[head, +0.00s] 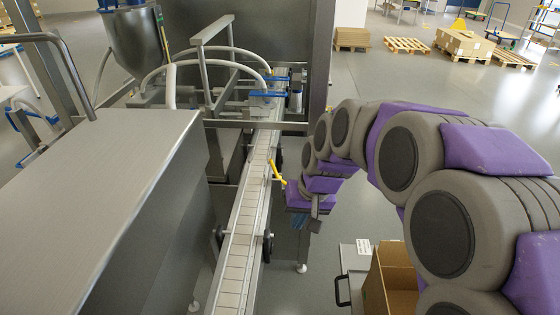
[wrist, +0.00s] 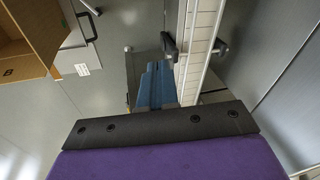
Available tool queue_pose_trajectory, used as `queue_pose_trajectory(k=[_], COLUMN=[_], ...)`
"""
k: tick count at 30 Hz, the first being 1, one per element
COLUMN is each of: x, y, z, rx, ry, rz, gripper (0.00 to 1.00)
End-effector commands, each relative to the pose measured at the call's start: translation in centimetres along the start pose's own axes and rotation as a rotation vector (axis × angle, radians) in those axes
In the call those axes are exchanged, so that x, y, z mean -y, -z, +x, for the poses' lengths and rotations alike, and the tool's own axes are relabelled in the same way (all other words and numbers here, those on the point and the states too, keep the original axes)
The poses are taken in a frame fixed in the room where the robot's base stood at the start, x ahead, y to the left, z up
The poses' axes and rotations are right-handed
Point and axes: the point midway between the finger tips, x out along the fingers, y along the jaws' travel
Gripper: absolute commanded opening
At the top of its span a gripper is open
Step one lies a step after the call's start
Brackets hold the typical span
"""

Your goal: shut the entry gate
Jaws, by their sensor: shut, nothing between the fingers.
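A narrow conveyor (head: 243,215) with a pale slatted belt runs away from me to the filling machine; it also shows in the wrist view (wrist: 204,45). A small yellow lever (head: 277,172) stands tilted at the conveyor's right edge; it may belong to the entry gate, but I cannot tell whether the gate is open or shut. My gripper (head: 300,224) points down just right of the conveyor, close to the lever, shut and empty. Its blue fingers also show in the wrist view (wrist: 154,82). Whether the gripper touches the lever is unclear.
Black round knobs (head: 267,247) stick out from the conveyor's sides. A large metal cabinet (head: 95,185) fills the left. An open cardboard box (head: 390,280) stands at the lower right. The floor (head: 400,70) beyond is mostly free, with pallets (head: 408,45) far back.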

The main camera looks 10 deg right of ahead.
Motion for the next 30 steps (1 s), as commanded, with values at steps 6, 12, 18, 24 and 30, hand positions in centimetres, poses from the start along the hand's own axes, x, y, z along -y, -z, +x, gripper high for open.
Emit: queue_pose_trajectory(k=[6,12,18,24,30], x=[0.0,-1.2,-3.4,-5.3,-6.0], y=[8.8,16.4,22.7,26.4,27.6], z=[0.6,1.7,3.3,4.2,4.4], rx=[-0.096,-0.192,-0.278,-0.337,-0.361], ry=[0.059,0.095,0.11,0.113,0.112], rz=[0.051,0.111,0.174,0.218,0.231], gripper=[0.0,0.0,0.0,0.0,0.0])
